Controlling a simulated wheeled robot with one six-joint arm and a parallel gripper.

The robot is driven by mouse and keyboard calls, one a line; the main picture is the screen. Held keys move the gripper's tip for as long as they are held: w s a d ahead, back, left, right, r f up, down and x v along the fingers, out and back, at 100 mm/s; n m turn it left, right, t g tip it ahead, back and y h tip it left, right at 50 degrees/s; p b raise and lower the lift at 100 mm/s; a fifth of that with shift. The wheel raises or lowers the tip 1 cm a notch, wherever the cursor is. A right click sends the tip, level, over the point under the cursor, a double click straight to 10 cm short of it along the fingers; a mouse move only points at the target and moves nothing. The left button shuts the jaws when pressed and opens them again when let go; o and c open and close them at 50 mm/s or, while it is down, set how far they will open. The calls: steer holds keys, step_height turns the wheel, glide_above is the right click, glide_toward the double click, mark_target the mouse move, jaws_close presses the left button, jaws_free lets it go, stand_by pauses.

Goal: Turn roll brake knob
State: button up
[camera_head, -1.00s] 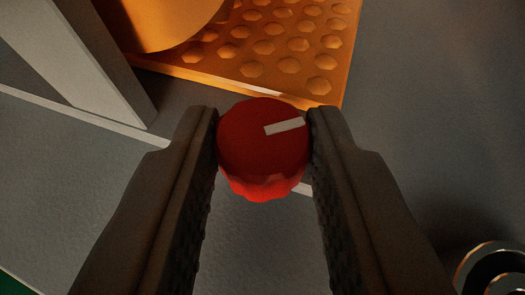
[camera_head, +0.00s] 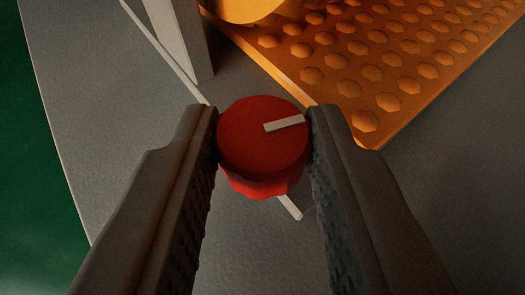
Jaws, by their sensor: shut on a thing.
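The roll brake knob (camera_head: 255,148) is a round red knob with a pale pointer mark on its top. It sits in the middle of the head camera view. The mark runs from near the knob's centre to its right edge, tilted slightly up. My gripper (camera_head: 263,135) has a dark finger on each side of the knob, and the fingertips are shut on it. The knob's underside and its mounting are hidden.
An orange plate with rows of bumps (camera_head: 365,72) lies close behind and to the right. A pale grey upright post (camera_head: 182,38) stands at the upper left. A thin white line crosses the grey surface (camera_head: 110,120) beneath the knob. Green floor (camera_head: 35,170) shows at the left.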

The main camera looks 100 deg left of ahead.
mark_target(262, 173)
stand_by(0.4)
steer(key=o, duration=1)
steer(key=shift+c, duration=0.2)
steer(key=shift+r, duration=0.15)
step_height(262, 173, up, 10)
steer(key=shift+f, duration=0.15)
